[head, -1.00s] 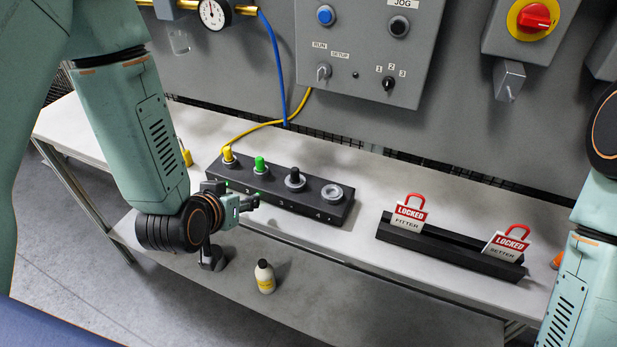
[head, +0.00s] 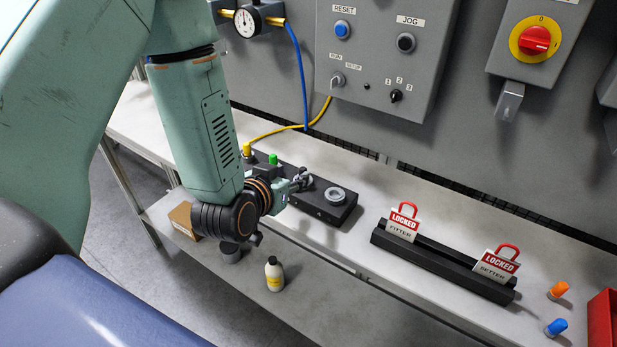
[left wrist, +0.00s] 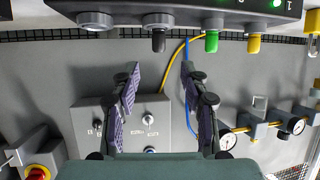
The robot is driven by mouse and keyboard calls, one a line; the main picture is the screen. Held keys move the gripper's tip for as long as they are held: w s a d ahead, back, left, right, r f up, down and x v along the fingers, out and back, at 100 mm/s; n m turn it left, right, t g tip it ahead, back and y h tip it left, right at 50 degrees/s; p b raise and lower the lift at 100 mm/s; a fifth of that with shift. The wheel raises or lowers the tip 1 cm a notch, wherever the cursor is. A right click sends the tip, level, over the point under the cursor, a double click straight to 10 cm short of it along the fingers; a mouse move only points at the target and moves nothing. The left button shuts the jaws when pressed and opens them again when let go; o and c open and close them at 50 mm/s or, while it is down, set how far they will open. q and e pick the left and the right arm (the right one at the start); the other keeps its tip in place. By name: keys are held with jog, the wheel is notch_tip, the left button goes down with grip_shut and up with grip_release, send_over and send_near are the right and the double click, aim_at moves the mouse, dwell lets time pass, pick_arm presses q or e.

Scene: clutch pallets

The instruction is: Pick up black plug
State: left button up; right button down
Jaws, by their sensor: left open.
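The black plug (left wrist: 158,40) sits in its socket on the dark block (left wrist: 185,14), between a grey empty socket (left wrist: 95,20) and the green plug (left wrist: 211,42). The left wrist view shows the block upside down. My left gripper (left wrist: 161,72) is open, its two fingers apart, with the black plug ahead and roughly between the tips, not visibly touched. In the head view my left gripper (head: 302,183) is at the block (head: 320,208) and mostly hides the black plug. My right gripper is out of view.
A yellow plug (head: 247,150) stands at the block's left end. A black rack (head: 440,264) with two red lock tags is to the right. Orange (head: 558,289) and blue (head: 556,327) plugs and a red bin (head: 604,318) lie farther right. A bottle (head: 273,274) stands on the lower shelf.

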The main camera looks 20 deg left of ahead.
aim_at(304, 169)
pick_arm(q)
jog(key=x, duration=0.6)
jog(key=shift+w+d+f, duration=0.2)
jog(key=shift+w+d, duration=0.05)
jog(key=shift+d, duration=0.05)
jog(key=shift+w+a+f, duration=0.3)
jog(key=shift+w+a, duration=0.1)
jog(key=shift+a, duration=0.05)
jog(key=shift+w+f, duration=0.15)
jog(key=shift+w, duration=0.1)
jog(key=shift+w+d, duration=0.1)
jog(key=shift+d, duration=0.3)
jog(key=shift+c, duration=1.4)
jog(key=shift+s+a, duration=0.25)
jog(key=shift+a, duration=0.15)
jog(key=c, duration=0.4)
jog(key=shift+c, duration=1)
jog(key=shift+w+d, duration=0.15)
jog(key=shift+d, duration=0.15)
grip_shut()
